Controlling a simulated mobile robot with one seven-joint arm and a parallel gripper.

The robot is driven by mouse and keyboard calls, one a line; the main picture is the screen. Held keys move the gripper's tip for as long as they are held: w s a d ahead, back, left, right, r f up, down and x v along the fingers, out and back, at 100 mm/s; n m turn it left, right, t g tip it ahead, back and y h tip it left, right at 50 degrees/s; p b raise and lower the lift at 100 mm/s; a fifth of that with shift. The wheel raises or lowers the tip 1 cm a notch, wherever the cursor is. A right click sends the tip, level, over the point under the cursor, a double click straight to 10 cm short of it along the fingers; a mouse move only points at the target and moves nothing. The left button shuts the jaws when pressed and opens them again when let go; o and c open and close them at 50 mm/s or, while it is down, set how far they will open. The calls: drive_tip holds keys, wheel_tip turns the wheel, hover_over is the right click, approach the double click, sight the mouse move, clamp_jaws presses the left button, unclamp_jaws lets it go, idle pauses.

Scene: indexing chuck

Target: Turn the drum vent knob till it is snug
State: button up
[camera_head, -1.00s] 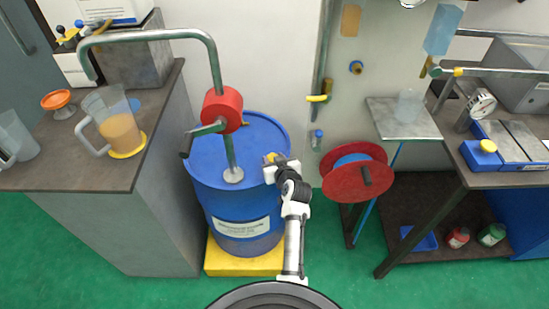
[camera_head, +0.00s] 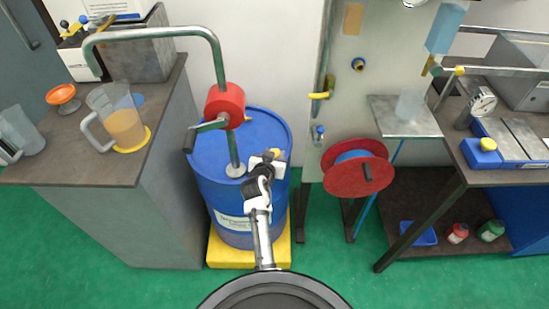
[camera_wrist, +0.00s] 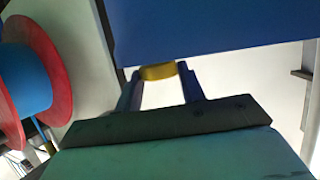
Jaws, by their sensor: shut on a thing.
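The blue drum (camera_head: 212,150) stands upright with a pump pipe rising from its lid. The yellow vent knob (camera_head: 276,152) is at the right side of the drum top, partly hidden by my gripper (camera_head: 268,159). In the wrist view the yellow knob (camera_wrist: 158,71) sits between the two fingertips of my gripper (camera_wrist: 160,74), against the blue drum (camera_wrist: 220,25). The fingers are shut on the knob. The knob's threads and seat cannot be seen.
A pump with a red body (camera_head: 225,104) and side crank stands on the drum, left of my gripper. A red hose reel (camera_head: 345,181) is to the right. The drum stands on a yellow base (camera_head: 228,257). A counter (camera_head: 60,170) with jugs is at left.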

drive_tip(key=shift+a+f+m+g+h+b, duration=0.25)
drive_tip(key=shift+m+h+b, duration=0.35)
drive_tip(key=shift+b, duration=0.4)
drive_tip(key=shift+r+m+h+b, duration=0.25)
drive_tip(key=shift+m+h+b, duration=0.15)
drive_tip(key=shift+h+b, duration=0.1)
drive_tip(key=o, duration=1)
drive_tip(key=shift+d, duration=0.1)
drive_tip(key=shift+c, duration=0.2)
drive_tip(key=b+v, duration=0.3)
drive_tip(key=v, duration=1)
drive_tip(key=shift+s+r, duration=0.2)
drive_tip(key=shift+r, duration=0.2)
drive_tip(key=shift+a+g, duration=0.2)
drive_tip(key=shift+g, duration=0.05)
